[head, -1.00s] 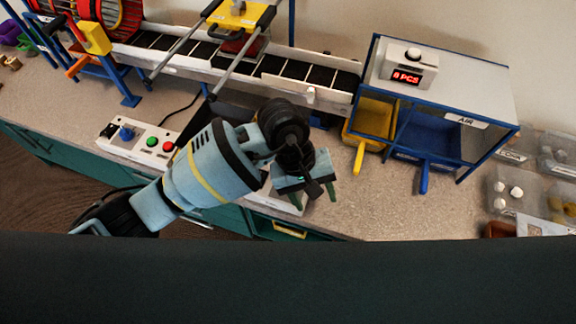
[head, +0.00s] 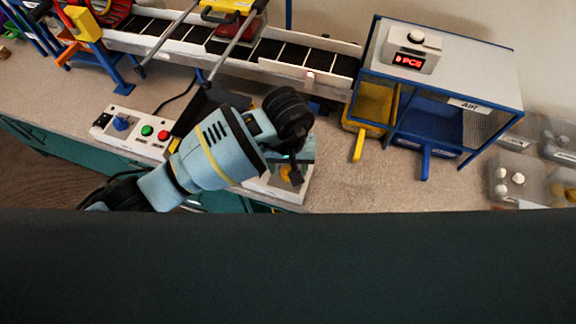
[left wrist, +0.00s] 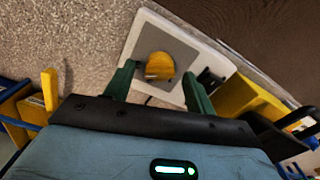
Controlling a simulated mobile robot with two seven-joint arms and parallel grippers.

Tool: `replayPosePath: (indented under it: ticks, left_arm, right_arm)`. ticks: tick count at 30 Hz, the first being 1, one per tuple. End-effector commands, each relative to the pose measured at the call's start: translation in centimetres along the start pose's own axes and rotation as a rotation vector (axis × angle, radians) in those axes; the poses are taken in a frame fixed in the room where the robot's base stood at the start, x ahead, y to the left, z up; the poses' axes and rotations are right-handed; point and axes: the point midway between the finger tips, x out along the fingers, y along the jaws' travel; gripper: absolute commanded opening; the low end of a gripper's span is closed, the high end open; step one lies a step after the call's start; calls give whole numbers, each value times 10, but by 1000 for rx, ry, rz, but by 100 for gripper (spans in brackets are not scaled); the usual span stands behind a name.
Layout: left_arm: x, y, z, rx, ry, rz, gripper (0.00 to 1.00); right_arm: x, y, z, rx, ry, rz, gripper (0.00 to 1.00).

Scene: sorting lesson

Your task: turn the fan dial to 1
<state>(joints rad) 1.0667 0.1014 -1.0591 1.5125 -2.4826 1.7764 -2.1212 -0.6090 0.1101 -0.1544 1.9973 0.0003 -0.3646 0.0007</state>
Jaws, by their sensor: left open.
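The fan dial (left wrist: 159,66) is a round yellow knob on the grey face of a white control box (left wrist: 139,32). In the head view the dial (head: 287,172) is partly hidden by my left wrist, and the box (head: 273,191) shows beneath it. My left gripper (left wrist: 158,69) is open, with one green finger on each side of the dial. I cannot tell whether the fingers touch it. The dial's markings and setting cannot be read. My right gripper is not in view.
A conveyor (head: 290,57) runs along the back. A white box with a blue knob (head: 122,123) and green and red buttons stands left. A blue-framed stand (head: 470,72) with yellow (head: 373,103) and blue (head: 428,130) bins is right. Bare counter lies between.

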Motion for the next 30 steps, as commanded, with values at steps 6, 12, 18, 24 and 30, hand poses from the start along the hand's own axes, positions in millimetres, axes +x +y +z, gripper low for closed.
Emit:
replayPosePath:
  ticks: [6,12,18,24,30]
  left_arm:
    - [13,0,0,0,0,1,55]
    - [14,0,0,0,0,1,55]
    - [14,0,0,0,0,1,36]
    - [14,0,0,0,0,1,11]
    - [13,0,0,-15,1,-1,11]
  right_arm:
    - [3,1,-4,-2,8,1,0]
    - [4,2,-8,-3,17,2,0]
    - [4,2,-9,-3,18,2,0]
    - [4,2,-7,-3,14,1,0]
    - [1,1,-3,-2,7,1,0]
